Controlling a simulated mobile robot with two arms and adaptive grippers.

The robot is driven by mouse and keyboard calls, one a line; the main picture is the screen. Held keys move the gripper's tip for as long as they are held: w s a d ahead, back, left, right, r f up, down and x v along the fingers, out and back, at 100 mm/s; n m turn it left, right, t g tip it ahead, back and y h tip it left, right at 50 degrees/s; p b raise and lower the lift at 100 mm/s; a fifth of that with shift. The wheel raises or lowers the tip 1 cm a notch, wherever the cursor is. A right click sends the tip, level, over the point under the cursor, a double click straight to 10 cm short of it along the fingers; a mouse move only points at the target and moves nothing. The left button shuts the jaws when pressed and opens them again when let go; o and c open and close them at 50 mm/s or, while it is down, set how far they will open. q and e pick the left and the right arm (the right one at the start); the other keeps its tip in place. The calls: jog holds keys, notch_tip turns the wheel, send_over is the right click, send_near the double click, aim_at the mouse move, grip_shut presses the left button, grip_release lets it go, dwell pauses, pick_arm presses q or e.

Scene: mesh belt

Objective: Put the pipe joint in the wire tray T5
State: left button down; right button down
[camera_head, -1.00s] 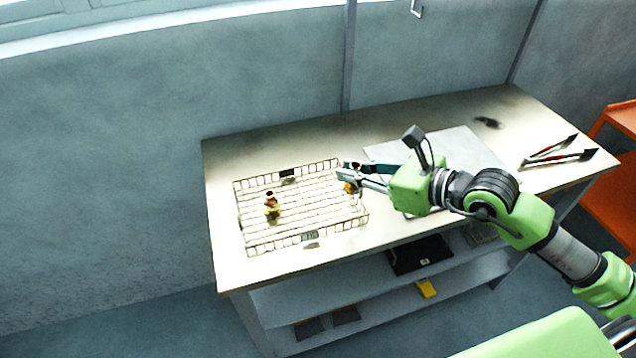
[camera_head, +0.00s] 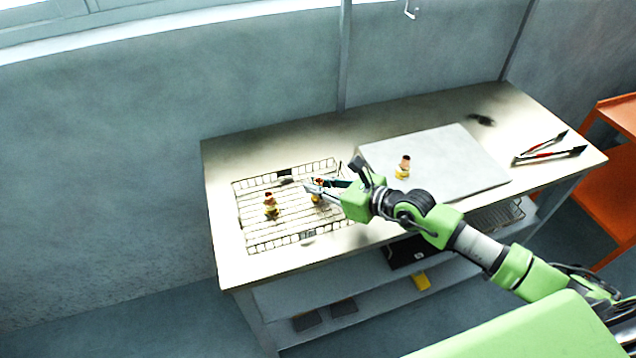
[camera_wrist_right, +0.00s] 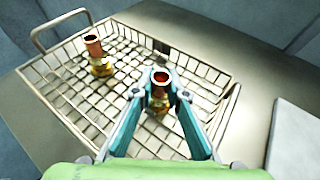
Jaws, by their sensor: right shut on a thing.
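My right gripper (camera_head: 318,187) is shut on a copper and brass pipe joint (camera_head: 316,198), over the right part of the wire tray (camera_head: 247,252). In the right wrist view the pipe joint (camera_wrist_right: 161,78) is upright between the teal fingers of the gripper (camera_wrist_right: 158,98), inside the outline of the wire tray (camera_wrist_right: 62,118). I cannot tell whether its base touches the mesh. A second pipe joint (camera_head: 270,206) stands in the left part of the tray; it also shows in the wrist view (camera_wrist_right: 97,58). My left gripper is not in view.
A third pipe joint (camera_head: 403,168) stands on a pale flat board (camera_head: 455,165) right of the tray. Pliers-like tools (camera_head: 550,152) lie at the right end of the bench (camera_head: 250,140). An orange cart (camera_head: 612,150) stands beyond it. Wall runs behind.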

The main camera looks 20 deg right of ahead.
jog(key=shift+f, duration=0.1)
jog(key=c, duration=2.3)
grip_release()
jog(key=shift+s+d, duration=0.1)
jog(key=shift+s, duration=0.05)
jog(key=b+v, duration=0.1)
jog(key=v, duration=0.9)
jog(key=shift+b, duration=0.3)
jog(key=shift+s+d+r, duration=0.4)
jog(key=shift+s+r, duration=0.15)
jog(key=shift+s, duration=0.1)
